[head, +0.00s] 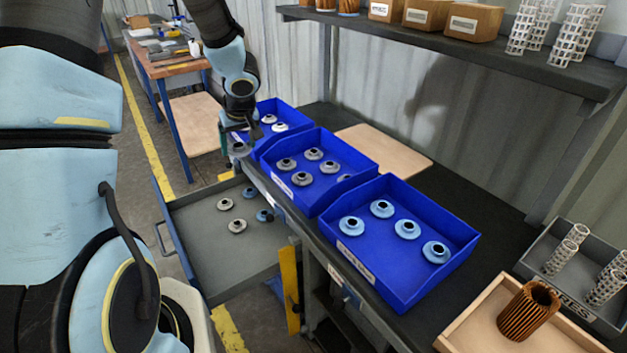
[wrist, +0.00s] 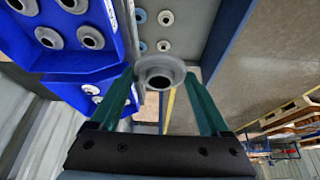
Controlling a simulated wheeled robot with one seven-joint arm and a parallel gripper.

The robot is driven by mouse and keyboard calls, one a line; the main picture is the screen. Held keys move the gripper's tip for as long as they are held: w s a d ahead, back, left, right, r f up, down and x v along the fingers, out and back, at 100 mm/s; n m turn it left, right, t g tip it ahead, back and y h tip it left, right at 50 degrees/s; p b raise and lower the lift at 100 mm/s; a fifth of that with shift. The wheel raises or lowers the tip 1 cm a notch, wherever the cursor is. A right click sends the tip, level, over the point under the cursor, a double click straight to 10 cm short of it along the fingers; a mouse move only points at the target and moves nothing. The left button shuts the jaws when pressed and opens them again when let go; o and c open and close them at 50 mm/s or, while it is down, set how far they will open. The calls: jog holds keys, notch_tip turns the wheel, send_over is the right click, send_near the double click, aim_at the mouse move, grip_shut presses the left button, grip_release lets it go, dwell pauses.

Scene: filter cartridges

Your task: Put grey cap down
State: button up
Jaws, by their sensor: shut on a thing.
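A grey cap (wrist: 159,72), a round flanged piece with a dark central hole, sits between the teal fingertips of my gripper (wrist: 162,82) in the wrist view. The gripper is shut on it. In the head view my gripper (head: 238,134) holds the cap (head: 240,149) in the air beside the far blue bin (head: 262,148), near the far end of the open drawer (head: 193,265). The middle blue bin (head: 327,205) holds several grey caps (head: 302,179).
The near blue bin (head: 400,300) holds several light-blue caps (head: 407,229). A wooden tray (head: 470,335) with a brown pleated filter (head: 527,309) stands at the near right. A shelf (head: 470,55) hangs above the bench. The drawer floor has free room at its near end.

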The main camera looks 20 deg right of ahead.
jog(key=m+b, duration=0.2)
jog(key=b, duration=0.1)
send_over(318, 196)
jog(key=s, duration=0.1)
notch_tip(318, 196, down, 5)
jog(key=shift+h, duration=0.3)
jog(key=f, duration=0.5)
jog(key=shift+s+f, duration=0.15)
jog(key=shift+s, duration=0.15)
jog(key=shift+f, duration=2.3)
jog(key=shift+a+f, duration=0.1)
jog(key=shift+f, duration=0.1)
jog(key=o, duration=1.3)
jog(key=shift+r, duration=0.1)
